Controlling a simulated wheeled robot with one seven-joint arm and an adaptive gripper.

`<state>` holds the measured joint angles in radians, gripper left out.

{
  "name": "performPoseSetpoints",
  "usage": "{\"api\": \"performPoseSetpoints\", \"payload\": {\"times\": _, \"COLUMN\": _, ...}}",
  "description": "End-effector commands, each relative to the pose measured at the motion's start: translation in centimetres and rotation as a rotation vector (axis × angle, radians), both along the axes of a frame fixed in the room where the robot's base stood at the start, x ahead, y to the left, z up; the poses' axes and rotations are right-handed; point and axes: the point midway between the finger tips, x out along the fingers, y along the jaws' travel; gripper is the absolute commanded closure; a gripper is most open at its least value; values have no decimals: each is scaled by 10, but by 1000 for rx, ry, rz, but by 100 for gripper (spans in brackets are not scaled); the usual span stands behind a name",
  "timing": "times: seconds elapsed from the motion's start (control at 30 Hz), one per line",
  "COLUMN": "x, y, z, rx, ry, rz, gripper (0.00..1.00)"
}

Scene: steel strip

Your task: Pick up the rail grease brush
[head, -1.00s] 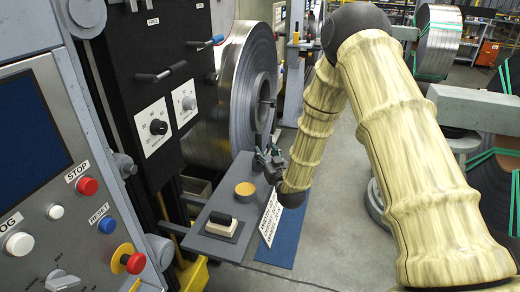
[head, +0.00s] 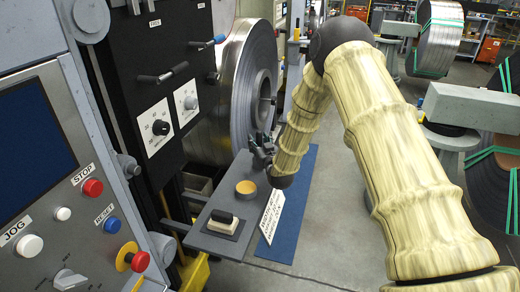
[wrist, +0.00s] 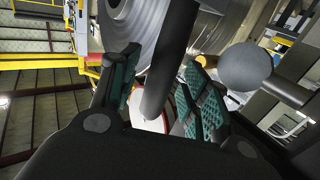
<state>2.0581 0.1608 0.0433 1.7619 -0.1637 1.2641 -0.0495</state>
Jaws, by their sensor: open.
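My gripper (head: 262,153) is open at the far end of the grey shelf (head: 195,240), beside the steel coil. In the wrist view my open gripper (wrist: 160,70) has a dark smooth rod (wrist: 168,65) between its green-padded fingers. I cannot tell whether this rod is the grease brush's handle, or whether a finger touches it. A block with a black top and cream lower part (head: 222,218) lies on a dark pad at the shelf's near end. A round tin with a tan top (head: 246,187) stands between it and my gripper. No brush is clearly identifiable.
The large steel coil (head: 240,90) stands just behind the shelf. A black machine panel with knobs and levers (head: 160,95) rises on the left. A white lettered sign (head: 271,216) hangs at the shelf's right edge. Open floor with a blue mat (head: 290,225) lies to the right.

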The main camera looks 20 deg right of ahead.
Motion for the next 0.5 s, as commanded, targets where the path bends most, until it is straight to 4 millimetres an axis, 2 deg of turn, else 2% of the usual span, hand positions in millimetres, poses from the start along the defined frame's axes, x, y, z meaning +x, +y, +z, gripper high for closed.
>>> {"api": "performPoseSetpoints", "payload": {"times": 0.07, "x": 0, "y": -1, "z": 0, "rx": 0, "ry": 0, "rz": -1, "gripper": 54}}
{"api": "performPoseSetpoints", "payload": {"times": 0.3, "x": -1, "y": -1, "z": 0, "rx": 0, "ry": 0, "rz": -2, "gripper": 97}}
{"api": "performPoseSetpoints", "payload": {"times": 0.33, "x": -1, "y": -1, "z": 0, "rx": 0, "ry": 0, "rz": -2, "gripper": 100}}
{"api": "performPoseSetpoints", "payload": {"times": 0.5, "x": -1, "y": -1, "z": 0, "rx": 0, "ry": 0, "rz": -1, "gripper": 100}}
